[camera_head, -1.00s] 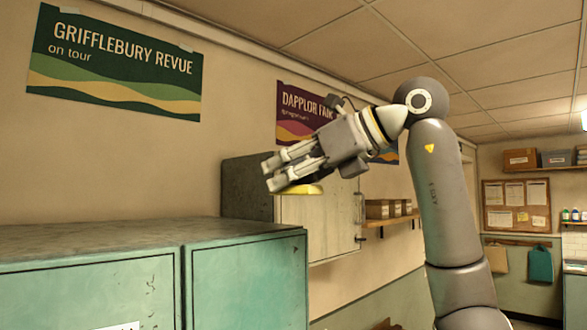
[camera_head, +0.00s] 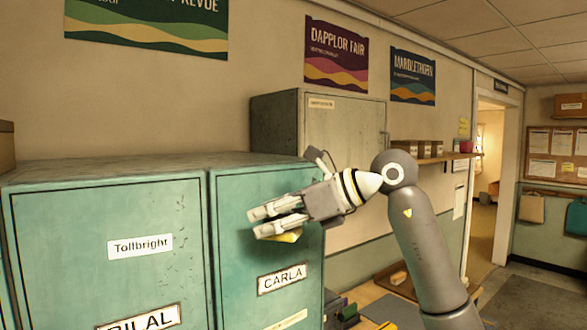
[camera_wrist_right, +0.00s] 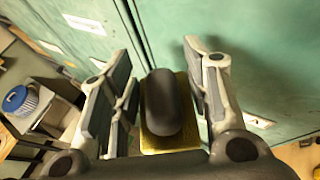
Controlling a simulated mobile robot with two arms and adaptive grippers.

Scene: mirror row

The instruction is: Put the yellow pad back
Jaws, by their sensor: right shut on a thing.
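My right gripper (camera_head: 262,222) is shut on the yellow pad (camera_head: 288,236) and holds it in the air in front of the teal locker marked CARLA (camera_head: 240,200). In the right wrist view the pad (camera_wrist_right: 172,143) shows as a yellow block with a dark rounded grip (camera_wrist_right: 162,100) on it, between the fingers of the right gripper (camera_wrist_right: 160,85). In the head view the fingers hide part of the pad. My left gripper is in neither view.
Another teal locker (camera_head: 70,230), labelled Tollbright and BILAL, stands at the left. A wall shelf (camera_head: 440,158) holds boxes. In the wrist view a blue-topped container (camera_wrist_right: 18,100) stands at the left.

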